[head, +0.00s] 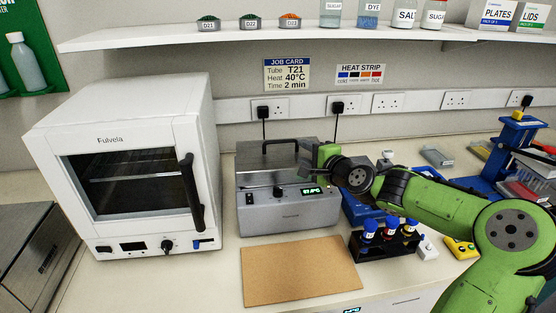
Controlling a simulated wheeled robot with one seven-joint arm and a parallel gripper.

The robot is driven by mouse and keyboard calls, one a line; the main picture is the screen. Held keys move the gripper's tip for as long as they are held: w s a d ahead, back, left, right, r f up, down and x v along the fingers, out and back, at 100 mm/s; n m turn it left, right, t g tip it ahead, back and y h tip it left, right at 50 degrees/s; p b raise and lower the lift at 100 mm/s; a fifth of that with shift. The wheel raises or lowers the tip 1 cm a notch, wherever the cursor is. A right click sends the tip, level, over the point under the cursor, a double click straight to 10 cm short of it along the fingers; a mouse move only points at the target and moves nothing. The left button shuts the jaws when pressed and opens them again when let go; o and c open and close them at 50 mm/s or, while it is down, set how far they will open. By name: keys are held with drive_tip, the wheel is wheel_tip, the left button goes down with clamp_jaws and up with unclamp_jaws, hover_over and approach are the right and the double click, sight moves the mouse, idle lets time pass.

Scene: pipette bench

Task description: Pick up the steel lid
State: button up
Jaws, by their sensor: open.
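The steel lid (262,162) lies flat on top of a grey bench heater bath (290,210) in the middle of the bench. My arm reaches in from the right, and my gripper (306,165) is at the right part of the lid, just right of the handle. It is open and seems to hold nothing. The fingers are small here and partly hidden by my green wrist. I cannot tell whether they touch the lid.
A white oven (130,165) stands close on the left. A brown board (300,270) lies in front of the bath. A black rack (385,245) with several coloured-label tubes stands front right, under my arm. A white shelf (230,40) with jars overhangs the back.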

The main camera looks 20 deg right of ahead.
sight(284, 142)
drive_tip(key=x, duration=1)
drive_tip(key=shift+w+f, duration=0.1)
drive_tip(key=shift+c, duration=0.3)
clamp_jaws()
idle(0.6)
